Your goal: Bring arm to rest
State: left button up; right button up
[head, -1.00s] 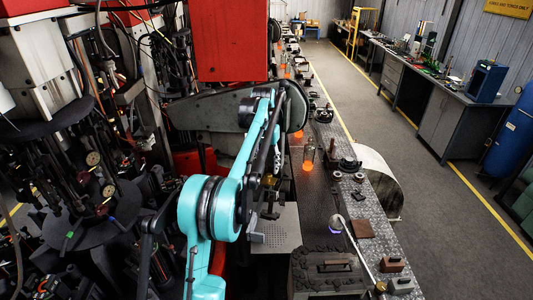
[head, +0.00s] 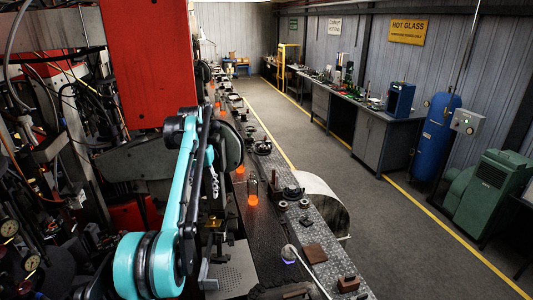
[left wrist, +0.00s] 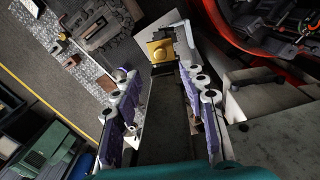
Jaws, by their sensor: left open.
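My left arm (head: 150,262) is teal and black and rises from the bottom left in the head view, bent at its joints. My left gripper (head: 214,188) is small there and partly hidden behind the arm links. In the left wrist view, my left gripper (left wrist: 157,78) has its two purple-padded fingers spread apart, with nothing held between them. A yellow-brass piece (left wrist: 160,50) shows beyond the fingertips; I cannot tell what it is. My right gripper is not in view.
Red machinery (head: 148,60) stands close at the left. A metal conveyor deck (head: 315,235) runs away from me with glowing orange glass (head: 252,195) on it. A curved pale guard (head: 325,200) sits beside it. The grey floor (head: 390,225) at the right is clear.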

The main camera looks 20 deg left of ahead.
pick_arm(q)
jog(key=s+d+f+m+t+y+b, duration=0.1)
jog(key=s+d+f+t+b, duration=0.1)
jog(key=s+d+f+b, duration=0.55)
jog(key=s+d+f+t+b, duration=0.1)
jog(key=s+d+f+b, duration=0.4)
jog(key=f+b, duration=0.4)
jog(key=s+d+f+t+b, duration=0.1)
jog(key=s+d+f+b, duration=0.2)
jog(key=f, duration=0.6)
jog(key=s+d+f+m+t+b, duration=0.1)
jog(key=s+d+f+b, duration=0.2)
jog(key=s+f+b, duration=0.4)
jog(key=s+d+f+t+b, duration=0.2)
jog(key=s+d+f+b, duration=0.2)
jog(key=f, duration=0.8)
jog(key=shift+s+f+b, duration=0.25)
jog(key=shift+s+b, duration=0.75)
jog(key=shift+s, duration=0.25)
